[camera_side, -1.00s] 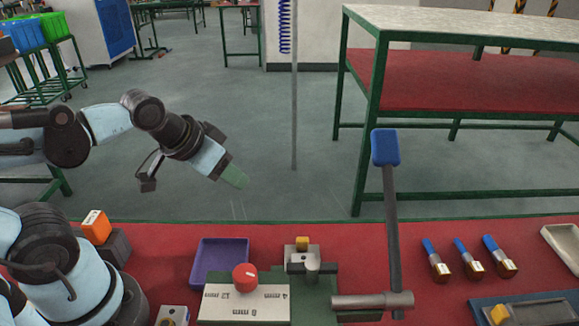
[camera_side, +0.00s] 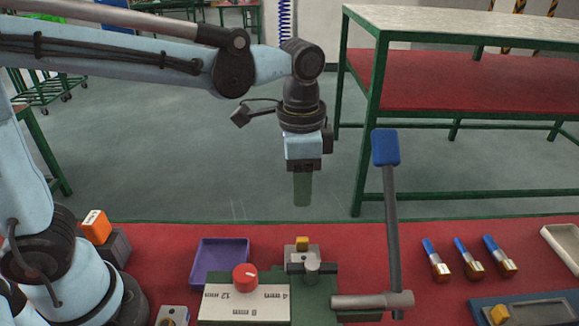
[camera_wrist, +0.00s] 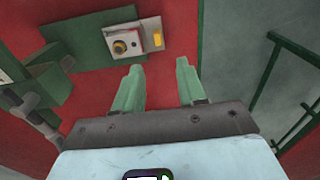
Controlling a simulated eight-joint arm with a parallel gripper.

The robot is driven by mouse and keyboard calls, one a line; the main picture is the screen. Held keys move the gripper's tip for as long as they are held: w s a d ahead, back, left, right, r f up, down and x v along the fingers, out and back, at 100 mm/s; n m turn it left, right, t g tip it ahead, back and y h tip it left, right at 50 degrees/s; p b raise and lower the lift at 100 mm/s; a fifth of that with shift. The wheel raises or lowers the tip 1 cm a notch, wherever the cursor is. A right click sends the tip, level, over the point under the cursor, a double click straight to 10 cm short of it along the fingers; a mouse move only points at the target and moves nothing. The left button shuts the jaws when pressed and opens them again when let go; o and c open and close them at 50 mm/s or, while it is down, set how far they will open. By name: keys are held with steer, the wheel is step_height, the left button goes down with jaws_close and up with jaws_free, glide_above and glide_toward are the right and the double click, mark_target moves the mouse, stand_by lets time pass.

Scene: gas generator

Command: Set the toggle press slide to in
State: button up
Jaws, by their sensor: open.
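The toggle press stands on the red table, with a green base (camera_side: 322,285) and a long grey lever (camera_side: 392,235) standing nearly upright, topped by a blue grip (camera_side: 385,147). At its back is a small metal block (camera_side: 293,264) with a yellow piece (camera_side: 302,243) on it; I cannot tell for sure which part is the slide.
A red knob (camera_side: 245,275) on a pale marked plate (camera_side: 258,306) sits left of the press, before a purple tray (camera_side: 220,258). Several blue-handled brushes (camera_side: 467,262) lie to the right. An orange block (camera_side: 96,226) is far left. The tall lever stands right of my gripper.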

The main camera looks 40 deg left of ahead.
mark_target(303, 240)
steer(key=f, duration=1.2)
steer(key=shift+w+d+f, duration=0.1)
steer(key=shift+d+f, duration=0.05)
steer(key=shift+d, duration=0.15)
steer(key=shift+c, duration=0.4)
jaws_close()
steer(key=shift+d, duration=0.1)
